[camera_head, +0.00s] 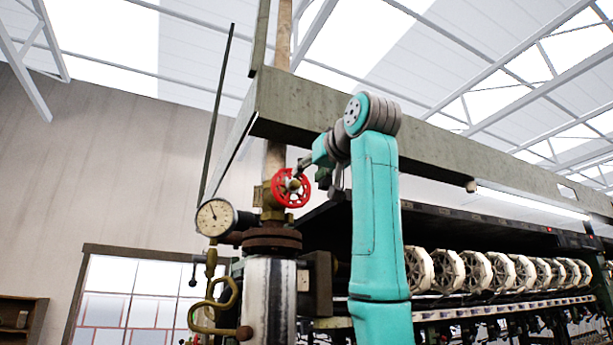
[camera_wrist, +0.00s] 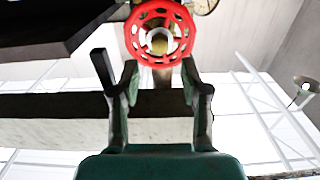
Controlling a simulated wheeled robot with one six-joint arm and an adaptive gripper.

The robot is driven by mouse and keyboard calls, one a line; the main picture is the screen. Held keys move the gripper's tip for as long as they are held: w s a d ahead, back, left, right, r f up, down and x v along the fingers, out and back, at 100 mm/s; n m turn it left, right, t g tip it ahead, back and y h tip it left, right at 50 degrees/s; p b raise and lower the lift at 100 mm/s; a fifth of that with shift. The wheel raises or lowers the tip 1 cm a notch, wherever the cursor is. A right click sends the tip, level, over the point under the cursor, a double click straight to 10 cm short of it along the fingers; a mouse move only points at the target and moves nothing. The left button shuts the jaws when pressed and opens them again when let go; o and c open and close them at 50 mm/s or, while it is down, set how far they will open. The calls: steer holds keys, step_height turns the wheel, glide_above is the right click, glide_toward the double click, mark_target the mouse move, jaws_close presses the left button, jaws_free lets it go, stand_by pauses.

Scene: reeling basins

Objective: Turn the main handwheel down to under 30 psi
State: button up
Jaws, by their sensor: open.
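The red handwheel (camera_head: 291,188) sits on a brass valve at the top of a vertical pipe in the head view. A round pressure gauge (camera_head: 215,217) with a white face stands to its lower left; its needle points up and left, and its numbers are too small to read. My gripper (camera_head: 301,170) is close to the wheel's upper right side. In the wrist view the handwheel (camera_wrist: 160,34) fills the top middle. The fingers of my gripper (camera_wrist: 160,72) are open and spread just below the wheel, with nothing between them. Whether they touch the rim I cannot tell.
A row of white reels (camera_head: 480,272) is at the right.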

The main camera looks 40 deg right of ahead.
mark_target(297, 184)
steer(key=shift+x, duration=3.45)
jaws_close()
steer(key=m, duration=0.8)
steer(key=shift+m, duration=0.4)
steer(key=m, duration=0.8)
steer(key=shift+m, duration=0.3)
steer(key=m, duration=0.5)
steer(key=shift+m, duration=0.3)
steer(key=m, duration=0.5)
steer(key=shift+f+m, duration=0.1)
steer(key=shift+m, duration=0.3)
